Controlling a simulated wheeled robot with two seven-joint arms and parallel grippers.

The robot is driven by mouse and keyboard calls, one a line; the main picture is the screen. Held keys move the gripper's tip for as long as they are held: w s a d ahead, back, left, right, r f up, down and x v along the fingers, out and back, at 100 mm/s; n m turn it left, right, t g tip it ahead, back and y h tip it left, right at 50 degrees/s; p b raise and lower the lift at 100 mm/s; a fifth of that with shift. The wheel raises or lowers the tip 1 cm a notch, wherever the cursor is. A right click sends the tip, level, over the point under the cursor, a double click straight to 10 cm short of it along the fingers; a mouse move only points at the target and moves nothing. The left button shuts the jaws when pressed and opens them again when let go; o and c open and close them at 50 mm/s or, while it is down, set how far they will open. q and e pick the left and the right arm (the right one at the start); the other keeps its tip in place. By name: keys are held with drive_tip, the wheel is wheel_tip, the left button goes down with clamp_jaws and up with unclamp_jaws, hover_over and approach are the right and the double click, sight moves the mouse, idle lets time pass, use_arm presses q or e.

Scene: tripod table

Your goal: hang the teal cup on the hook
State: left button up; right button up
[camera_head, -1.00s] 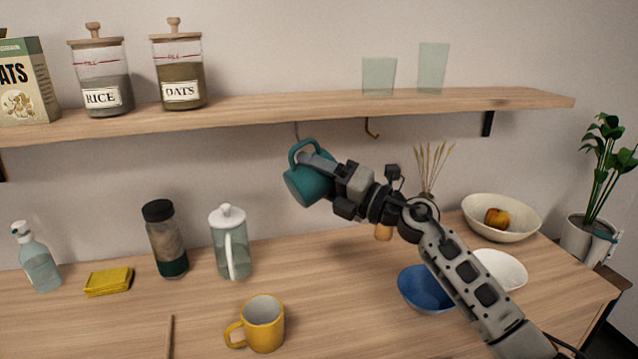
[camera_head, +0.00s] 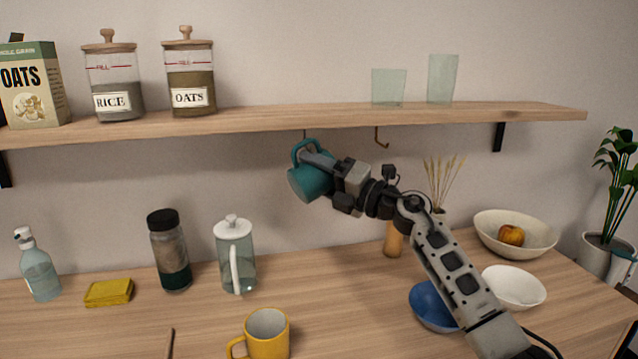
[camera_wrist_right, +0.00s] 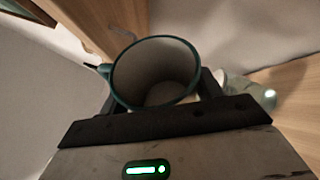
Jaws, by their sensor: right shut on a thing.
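The teal cup (camera_head: 310,181) is held in the air just below the shelf's front edge, tilted, with its handle loop upward. My right gripper (camera_head: 331,165) is shut on the cup. The right wrist view shows the cup's round rim (camera_wrist_right: 156,74) and pale inside between the fingers. A thin hook (camera_head: 304,134) under the shelf is directly above the handle, and its lower part is hidden. I cannot tell whether handle and hook touch. My left gripper is out of view.
The wooden shelf (camera_head: 300,117) carries an oats box, two jars and two glasses. The wall around the cup is clear.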

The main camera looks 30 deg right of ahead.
drive_tip(key=shift+w+d+r+b, duration=0.15)
drive_tip(key=shift+w+d+b, duration=0.2)
drive_tip(key=shift+w+b, duration=0.35)
drive_tip(key=shift+w+d+f+b, duration=0.2)
drive_tip(key=shift+w+b, duration=0.15)
drive_tip(key=shift+w, duration=0.45)
drive_tip(key=shift+f, duration=0.35)
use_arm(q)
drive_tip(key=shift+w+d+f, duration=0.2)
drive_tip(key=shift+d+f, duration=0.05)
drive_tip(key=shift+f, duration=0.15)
use_arm(e)
drive_tip(key=shift+a+f, duration=0.1)
drive_tip(key=shift+f, duration=0.05)
drive_tip(key=o, duration=1.2)
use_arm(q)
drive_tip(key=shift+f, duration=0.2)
use_arm(e)
drive_tip(key=shift+f, duration=0.1)
